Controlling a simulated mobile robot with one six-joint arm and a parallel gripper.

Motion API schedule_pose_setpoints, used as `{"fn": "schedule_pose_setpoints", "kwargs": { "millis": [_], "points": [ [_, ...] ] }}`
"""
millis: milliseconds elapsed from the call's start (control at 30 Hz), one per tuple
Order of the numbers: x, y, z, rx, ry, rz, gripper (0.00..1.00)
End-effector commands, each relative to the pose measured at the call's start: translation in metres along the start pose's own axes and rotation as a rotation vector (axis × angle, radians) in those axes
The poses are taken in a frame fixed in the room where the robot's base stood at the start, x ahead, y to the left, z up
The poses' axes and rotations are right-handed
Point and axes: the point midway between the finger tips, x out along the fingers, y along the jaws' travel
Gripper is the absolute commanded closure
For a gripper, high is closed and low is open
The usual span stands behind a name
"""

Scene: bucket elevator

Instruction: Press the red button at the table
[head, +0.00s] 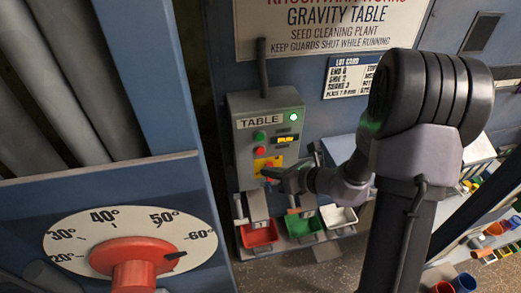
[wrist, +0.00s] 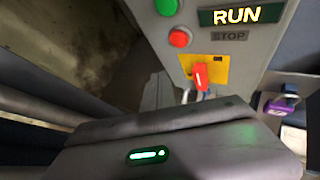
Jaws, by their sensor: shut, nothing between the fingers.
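The grey control box labelled TABLE (head: 243,108) stands on the blue machine. Its red button (head: 259,151) sits below a green button (head: 260,135). In the wrist view the red button (wrist: 180,38) is beside the STOP label, under the green button (wrist: 167,6). The display (wrist: 243,14) reads RUN. My gripper (head: 270,173) is shut and empty, in front of the box's lower part and lower than the red button in the picture. Whether it touches the box I cannot tell. In the wrist view its body fills the bottom and its fingertips are hidden.
A red switch handle (wrist: 202,77) on a yellow plate (wrist: 218,66) sits just below the red button. Red (head: 259,235), green (head: 303,226) and white (head: 338,217) trays stand below the box. A dial with a red knob (head: 133,257) is at the left front.

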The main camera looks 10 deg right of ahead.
Motion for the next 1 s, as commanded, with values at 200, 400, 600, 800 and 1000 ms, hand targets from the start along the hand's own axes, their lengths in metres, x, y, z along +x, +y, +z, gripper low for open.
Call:
{"fn": "schedule_pose_setpoints", "kwargs": {
  "millis": [200,400,600,800,1000],
  "points": [
    [0.021,-0.015,0.016,-0.001,0.000,0.001,1.00],
    [0.031,-0.022,0.023,-0.001,0.000,0.000,1.00],
    [0.033,-0.024,0.024,0.000,0.000,0.000,1.00],
    [0.033,-0.023,0.024,0.000,0.000,0.000,1.00],
    [0.032,-0.023,0.024,-0.001,0.000,0.000,1.00]
  ]
}}
